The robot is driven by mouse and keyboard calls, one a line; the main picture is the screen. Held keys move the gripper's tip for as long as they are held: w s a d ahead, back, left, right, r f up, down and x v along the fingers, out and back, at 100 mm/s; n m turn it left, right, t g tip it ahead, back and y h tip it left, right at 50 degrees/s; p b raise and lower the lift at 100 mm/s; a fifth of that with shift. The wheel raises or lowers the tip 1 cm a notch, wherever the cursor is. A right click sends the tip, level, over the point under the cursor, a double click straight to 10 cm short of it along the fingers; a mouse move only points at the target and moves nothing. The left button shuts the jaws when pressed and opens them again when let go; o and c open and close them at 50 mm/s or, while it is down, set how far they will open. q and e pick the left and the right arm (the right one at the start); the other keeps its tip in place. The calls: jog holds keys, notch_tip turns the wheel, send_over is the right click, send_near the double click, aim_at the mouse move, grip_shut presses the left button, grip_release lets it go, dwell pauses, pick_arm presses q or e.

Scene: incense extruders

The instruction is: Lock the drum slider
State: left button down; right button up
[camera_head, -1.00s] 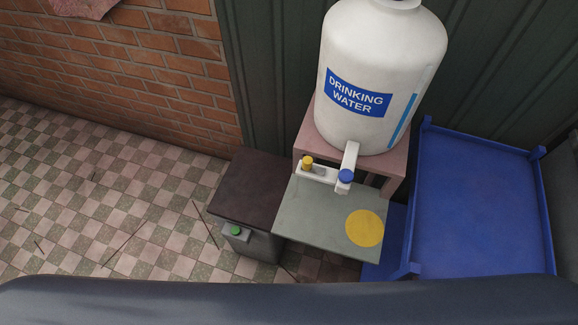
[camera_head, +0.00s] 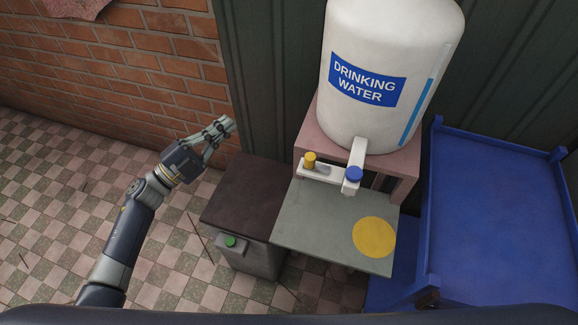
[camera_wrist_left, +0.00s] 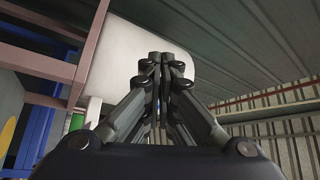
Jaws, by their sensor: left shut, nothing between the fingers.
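A large white drum (camera_head: 390,70) labelled "DRINKING WATER" stands on a pinkish stand (camera_head: 405,165). A white tap with a blue cap (camera_head: 353,174) comes out of its lower front. A pale bar (camera_head: 322,173) with a yellow knob (camera_head: 309,158) runs left from the tap; I cannot tell whether this is the slider. My left gripper (camera_head: 229,124) is shut and empty, raised left of the drum and apart from it. In the left wrist view, its closed fingers (camera_wrist_left: 160,62) show in front of the white drum (camera_wrist_left: 115,52). My right gripper is not in view.
A grey-green board with a yellow disc (camera_head: 374,237) lies below the tap. A dark-topped box with a green button (camera_head: 230,241) stands to its left. A blue frame (camera_head: 490,220) stands at right. Brick and dark panel walls close the back; tiled floor is open at left.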

pick_arm(q)
jog(key=s+d+r+m+g+h+b, duration=0.1)
jog(key=s+m+g, duration=0.9)
jog(key=m+g, duration=0.4)
jog(key=shift+g+b, duration=0.3)
jog(key=shift+g, duration=0.2)
jog(key=shift+d+r, duration=0.1)
jog(key=shift+d, duration=0.05)
jog(key=p, duration=0.4)
send_near(317, 163)
jog(key=s+d+r, duration=0.2)
jog(key=d, duration=0.1)
jog(key=shift+s+d+f, duration=0.2)
jog(key=shift+d+f, duration=0.05)
jog(key=shift+d, duration=0.35)
